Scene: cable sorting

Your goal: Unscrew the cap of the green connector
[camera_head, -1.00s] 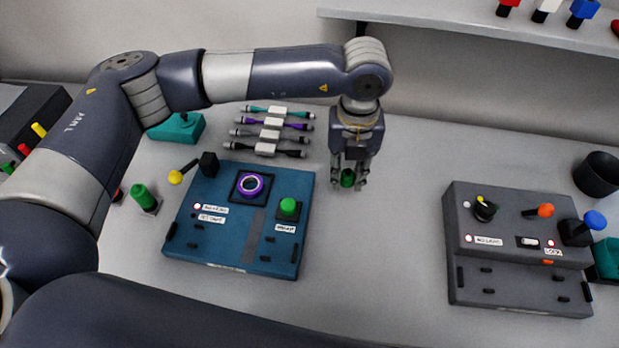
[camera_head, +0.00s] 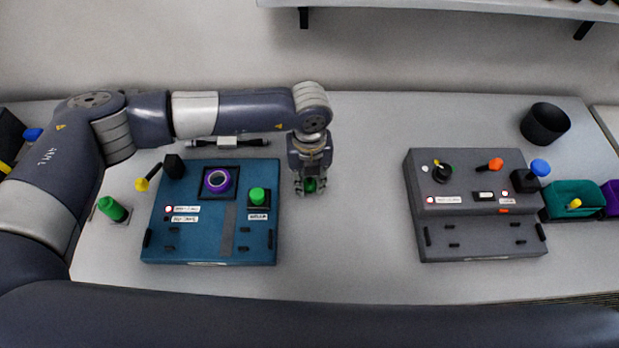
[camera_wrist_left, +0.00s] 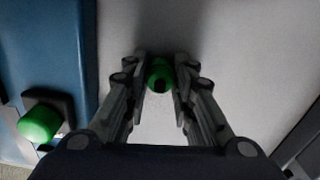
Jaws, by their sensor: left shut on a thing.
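My left gripper (camera_head: 312,186) points down just right of the blue box. It is shut on a small green cap (camera_wrist_left: 159,72), which shows as a round green piece with a dark spot between the fingertips in the left wrist view. The cap's lower side and any contact with the table are hidden. A green connector-like cylinder (camera_head: 112,208) lies tilted on a small base left of the blue box. A green knob (camera_head: 258,195) stands on the blue box, and it also shows in the left wrist view (camera_wrist_left: 40,124). My right gripper is out of view.
The blue box (camera_head: 190,247) carries a purple ring (camera_head: 217,180). A grey box (camera_head: 470,235) with knobs stands to the right, with a black cup (camera_head: 545,123) behind it. Bare table (camera_head: 345,215) lies between the boxes. A shelf (camera_head: 420,8) is at the back.

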